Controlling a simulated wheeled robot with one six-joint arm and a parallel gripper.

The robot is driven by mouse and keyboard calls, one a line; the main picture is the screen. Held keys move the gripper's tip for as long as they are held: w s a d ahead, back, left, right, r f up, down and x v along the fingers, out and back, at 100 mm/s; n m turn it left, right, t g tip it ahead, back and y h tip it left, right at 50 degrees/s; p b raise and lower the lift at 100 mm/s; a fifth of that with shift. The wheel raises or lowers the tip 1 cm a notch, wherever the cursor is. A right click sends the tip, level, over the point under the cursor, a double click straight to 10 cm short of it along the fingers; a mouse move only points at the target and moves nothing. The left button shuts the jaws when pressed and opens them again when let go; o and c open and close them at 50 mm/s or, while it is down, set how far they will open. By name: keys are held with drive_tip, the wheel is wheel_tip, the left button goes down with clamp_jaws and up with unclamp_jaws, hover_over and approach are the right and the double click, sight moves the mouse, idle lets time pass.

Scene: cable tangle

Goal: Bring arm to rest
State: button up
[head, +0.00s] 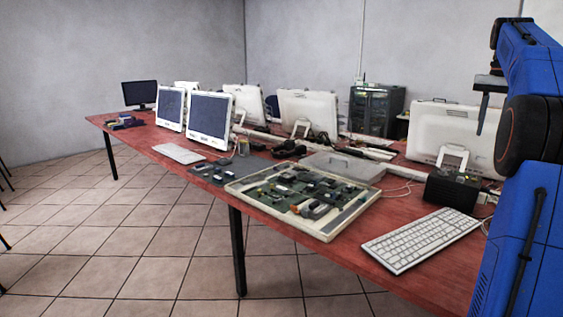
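My blue arm (530,160) stands folded upright at the right edge of the head view. My gripper (483,112) shows as a grey block with a thin dark finger pointing down, left of the arm's upper part. It appears in front of the white monitor backs and above the table, touching nothing that I can see. Only one finger can be made out, so its opening does not show. The rest of it is hidden behind the blue link.
A long red table (400,216) runs from front right to back left. It holds a white keyboard (421,240), a tray (328,231) of circuit boards, a black box (452,189) and several monitors (209,116). Cables lie between them.

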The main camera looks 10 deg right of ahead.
drive_tip(key=s+a+f+n+t, duration=0.1)
drive_tip(key=s+a+f+n, duration=0.15)
drive_tip(key=a, duration=0.65)
drive_tip(key=s+a+f+n, duration=0.1)
drive_tip(key=s+a+f, duration=0.25)
drive_tip(key=a, duration=0.55)
drive_tip(key=s+a+f+n+t, duration=0.15)
drive_tip(key=s+a, duration=0.25)
drive_tip(key=a, duration=0.5)
drive_tip(key=s+a+f+n+t, duration=0.1)
drive_tip(key=s+a+f+n, duration=0.1)
drive_tip(key=s+a+f, duration=0.5)
drive_tip(key=s+a+f+n+t, duration=0.1)
drive_tip(key=s+a+f+n, duration=0.2)
drive_tip(key=s+a+f, duration=0.4)
drive_tip(key=s+f, duration=0.6)
drive_tip(key=f, duration=0.3)
drive_tip(key=shift+a+f, duration=0.3)
drive_tip(key=shift+a, duration=0.05)
